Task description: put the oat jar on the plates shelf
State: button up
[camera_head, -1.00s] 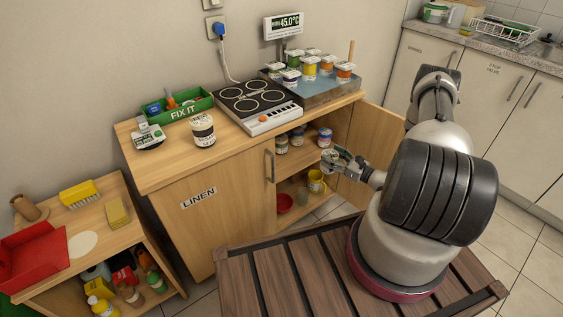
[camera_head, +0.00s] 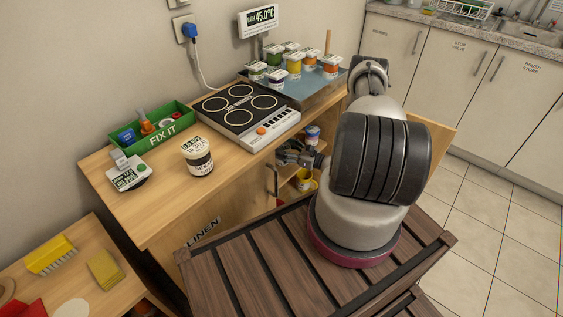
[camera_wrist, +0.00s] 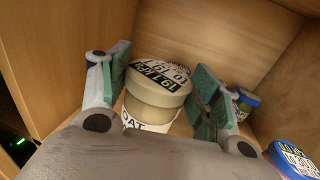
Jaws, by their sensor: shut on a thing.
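The oat jar (camera_wrist: 155,103) has a beige lid with black-and-white print and a pale label reading "OAT". In the wrist view it sits upright between the green pads of my gripper (camera_wrist: 164,88), which is shut on it. Wooden cabinet walls surround it; whether its base touches a shelf is hidden. In the head view my gripper (camera_head: 289,156) reaches into the open cupboard under the hotplate, and the jar cannot be made out there. No plates label or plates show.
Blue-lidded jars stand right of the held jar, one behind (camera_wrist: 246,101) and one nearer (camera_wrist: 293,159). A yellow mug (camera_head: 305,181) is lower in the cupboard. The open door (camera_head: 432,137) is at the right.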

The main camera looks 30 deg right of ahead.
jog(key=shift+f, duration=2.75)
jog(key=shift+f, duration=0.1)
jog(key=o, duration=1.5)
jog(key=shift+f, duration=0.1)
jog(key=shift+c, duration=0.2)
jog(key=v, duration=1.2)
